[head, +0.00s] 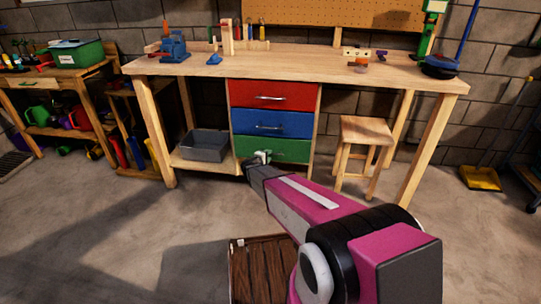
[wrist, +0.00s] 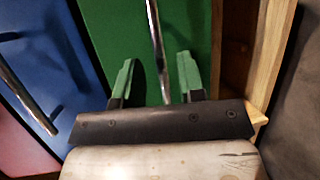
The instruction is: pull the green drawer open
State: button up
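The green drawer (head: 290,149) is the lowest of three drawers under the workbench and looks flush with the ones above. In the wrist view its green front (wrist: 112,28) fills the middle. Its metal bar handle (wrist: 155,30) runs down between my fingers. My gripper (head: 262,156) is at the left part of the green drawer front in the head view. In the wrist view my gripper (wrist: 158,78) is open, with one green-tipped finger on each side of the handle and visible gaps to both. My gripper hides part of the drawer and the handle in the head view.
The blue drawer (head: 270,123) and red drawer (head: 274,95) are above, each with a metal handle. A grey bin (head: 205,145) stands on the low shelf to the left. A wooden stool (head: 366,133) stands to the right. A wooden crate (head: 238,268) is on the floor in front.

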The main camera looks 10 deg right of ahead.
jog(key=shift+x, duration=1.8)
jog(key=shift+r, duration=0.1)
grip_shut()
jog(key=shift+s, duration=0.15)
jog(key=s+a, duration=0.4)
jog(key=s, duration=0.8)
jog(key=s+a, duration=0.4)
jog(key=s, duration=0.8)
jog(key=shift+s, duration=0.1)
grip_release()
